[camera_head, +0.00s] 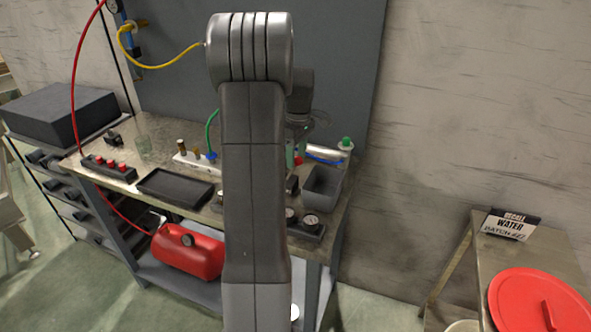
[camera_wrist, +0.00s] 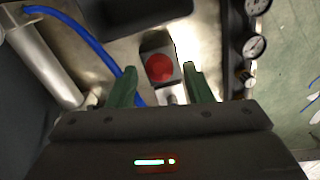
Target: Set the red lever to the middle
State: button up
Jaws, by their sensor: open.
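The lever's red round top (camera_wrist: 159,68) sits on a small grey block (camera_wrist: 160,47) on the metal bench in the wrist view. I see it nearly end-on, so its tilt cannot be told. In the head view a small red part (camera_head: 298,160), likely the same lever, shows just right of my arm. My gripper (camera_wrist: 159,70) is open, with one green finger on each side of the red top in the picture. Gaps show on both sides; the height between fingers and lever is unclear. In the head view my arm hides most of the gripper.
A blue hose (camera_wrist: 88,45) and a metal cylinder (camera_wrist: 48,62) lie left of the lever in the wrist view. Gauges (camera_wrist: 254,47) line the right. In the head view, a grey bin (camera_head: 322,188) and a black tray (camera_head: 175,188) stand on the bench.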

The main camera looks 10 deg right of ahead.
jog(key=shift+s+a+f, duration=0.15)
jog(key=shift+f, duration=2.6)
grip_shut()
